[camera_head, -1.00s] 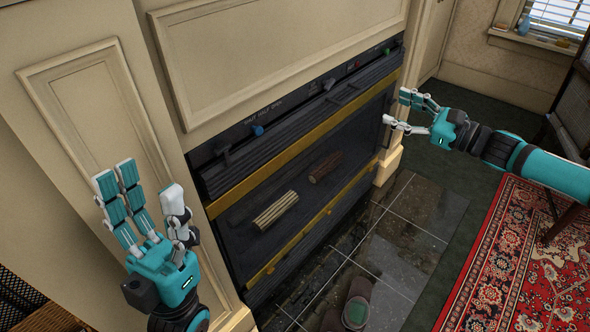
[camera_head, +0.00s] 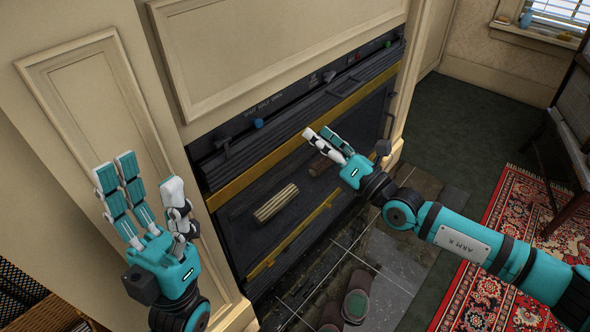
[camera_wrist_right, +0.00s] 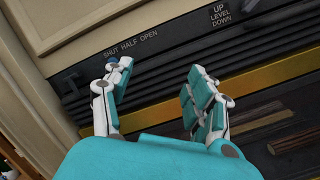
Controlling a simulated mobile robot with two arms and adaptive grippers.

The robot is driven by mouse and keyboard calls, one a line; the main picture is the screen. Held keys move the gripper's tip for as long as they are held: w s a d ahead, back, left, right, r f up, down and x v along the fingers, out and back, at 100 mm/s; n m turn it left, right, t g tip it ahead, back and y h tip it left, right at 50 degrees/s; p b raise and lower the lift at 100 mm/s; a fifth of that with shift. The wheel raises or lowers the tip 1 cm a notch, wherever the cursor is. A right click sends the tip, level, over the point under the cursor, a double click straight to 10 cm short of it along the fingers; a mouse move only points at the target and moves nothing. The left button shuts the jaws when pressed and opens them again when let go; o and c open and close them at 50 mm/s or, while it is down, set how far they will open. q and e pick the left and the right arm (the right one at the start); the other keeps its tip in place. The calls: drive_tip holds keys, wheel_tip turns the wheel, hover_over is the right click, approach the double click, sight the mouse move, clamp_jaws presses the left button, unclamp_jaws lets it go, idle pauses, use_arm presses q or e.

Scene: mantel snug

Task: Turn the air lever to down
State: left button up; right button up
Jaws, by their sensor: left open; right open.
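A dark control strip (camera_head: 290,100) runs along the top of the black fireplace front. In the right wrist view, a white UP LEVEL DOWN label (camera_wrist_right: 220,15) is on this strip at upper right. A small dark lever (camera_head: 328,77) stands near that label in the head view; its exact position is too small to tell. My right gripper (camera_head: 317,133) is open and empty in front of the fireplace, below the strip and apart from the lever. My open right fingers (camera_wrist_right: 160,75) also show in the wrist view. My left gripper (camera_head: 145,178) is open and empty at left, before the cream panelling.
A blue knob (camera_head: 258,123) sits by a SHUT HALF OPEN label (camera_wrist_right: 131,44), left of the lever. A black handle (camera_head: 222,146) is farther left. A brass bar (camera_head: 260,168) crosses the front, with a pale log bundle (camera_head: 276,203) below. Slippers (camera_head: 356,300) lie on the tiles.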

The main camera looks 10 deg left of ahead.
drive_tip(key=s+a+r+m+t, duration=0.1)
drive_tip(key=s+a+m, duration=0.4)
drive_tip(key=s+m, duration=0.6)
drive_tip(key=shift+s+a+r+m+t, duration=0.15)
drive_tip(key=shift+a+m+t, duration=0.2)
drive_tip(key=shift+m, duration=1.55)
drive_tip(key=shift+d, duration=0.1)
